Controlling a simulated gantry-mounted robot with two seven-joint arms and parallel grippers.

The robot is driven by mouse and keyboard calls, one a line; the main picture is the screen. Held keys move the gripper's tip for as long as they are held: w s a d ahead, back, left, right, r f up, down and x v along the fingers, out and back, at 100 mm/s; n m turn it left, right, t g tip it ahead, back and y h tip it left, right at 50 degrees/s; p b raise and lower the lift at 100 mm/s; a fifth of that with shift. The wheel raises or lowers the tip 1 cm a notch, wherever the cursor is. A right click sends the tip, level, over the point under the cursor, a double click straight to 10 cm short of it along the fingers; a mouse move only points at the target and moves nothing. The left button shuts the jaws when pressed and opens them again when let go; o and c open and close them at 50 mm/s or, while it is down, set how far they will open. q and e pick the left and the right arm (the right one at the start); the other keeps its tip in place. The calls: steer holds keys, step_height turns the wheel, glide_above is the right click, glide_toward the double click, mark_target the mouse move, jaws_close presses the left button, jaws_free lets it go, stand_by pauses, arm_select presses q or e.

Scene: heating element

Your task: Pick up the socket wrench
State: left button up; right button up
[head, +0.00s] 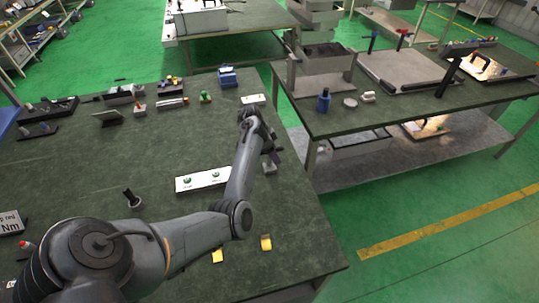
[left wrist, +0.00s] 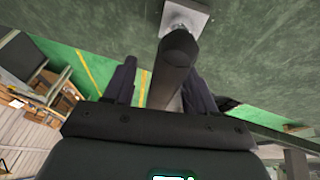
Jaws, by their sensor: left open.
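My left gripper (head: 268,147) is over the right part of the near green table, small and partly hidden by my arm in the head view. In the left wrist view, its two dark fingers (left wrist: 160,88) are apart. A thick dark cylindrical handle (left wrist: 178,62), which looks like the socket wrench, lies between them in the picture. There is a gap at the left finger; contact at the right one cannot be told. The handle's far end meets a light grey square base (left wrist: 196,16), which also shows below the gripper in the head view (head: 270,168). My right gripper is not in view.
A dark upright tool (head: 132,198) stands farther left. Small yellow pieces (head: 266,243) lie near the front edge. Several parts line the table's back. Another table (head: 420,115) stands to the right across a gap.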

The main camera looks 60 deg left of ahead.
arm_select(q)
steer(key=shift+c, duration=0.5)
jaws_close()
